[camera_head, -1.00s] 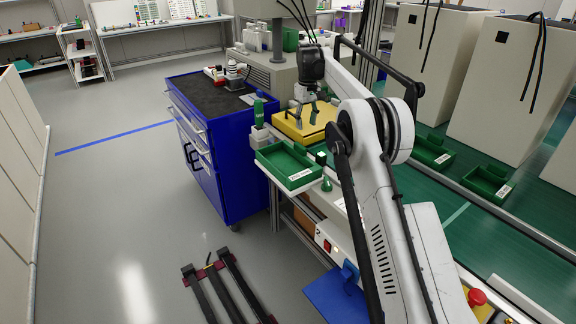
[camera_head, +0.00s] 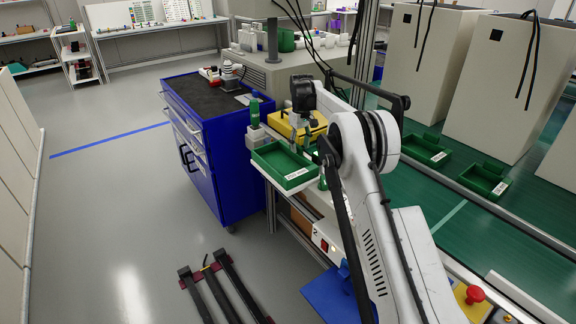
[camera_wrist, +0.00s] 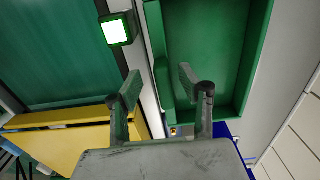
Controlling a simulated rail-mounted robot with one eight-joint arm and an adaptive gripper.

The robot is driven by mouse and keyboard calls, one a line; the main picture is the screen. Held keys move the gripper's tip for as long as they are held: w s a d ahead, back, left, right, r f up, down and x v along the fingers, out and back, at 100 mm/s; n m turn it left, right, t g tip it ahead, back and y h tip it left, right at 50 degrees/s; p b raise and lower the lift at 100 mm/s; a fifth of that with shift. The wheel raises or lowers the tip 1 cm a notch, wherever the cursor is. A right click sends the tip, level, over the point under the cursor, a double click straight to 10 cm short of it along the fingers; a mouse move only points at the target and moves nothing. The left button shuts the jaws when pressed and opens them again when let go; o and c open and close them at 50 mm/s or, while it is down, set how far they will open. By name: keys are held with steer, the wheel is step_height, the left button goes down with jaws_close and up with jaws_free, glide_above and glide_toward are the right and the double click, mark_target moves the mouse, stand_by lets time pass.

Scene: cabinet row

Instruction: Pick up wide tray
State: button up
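A wide green tray (camera_head: 272,165) with a white label on its front wall sits on the light bench beside the blue cabinet. It also fills the upper right of the wrist view (camera_wrist: 208,45), and looks empty. My gripper (camera_head: 304,144) is above the tray's right edge in the head view. In the wrist view my gripper (camera_wrist: 160,76) has its two fingers spread apart. The tray's near side wall shows between and beyond them. I cannot tell whether either finger touches the tray. Nothing is held.
A yellow case (camera_head: 284,122) lies behind the tray and shows at the lower left of the wrist view (camera_wrist: 60,145). A green bottle (camera_head: 254,112) stands to its left. A small green block with a lit face (camera_wrist: 116,30) is nearby.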

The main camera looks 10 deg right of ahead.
mark_target(299, 153)
steer(key=f, duration=0.4)
steer(key=shift+a+f+b, duration=0.15)
steer(key=shift+a+b, duration=0.05)
steer(key=shift+b, duration=0.1)
jaws_close()
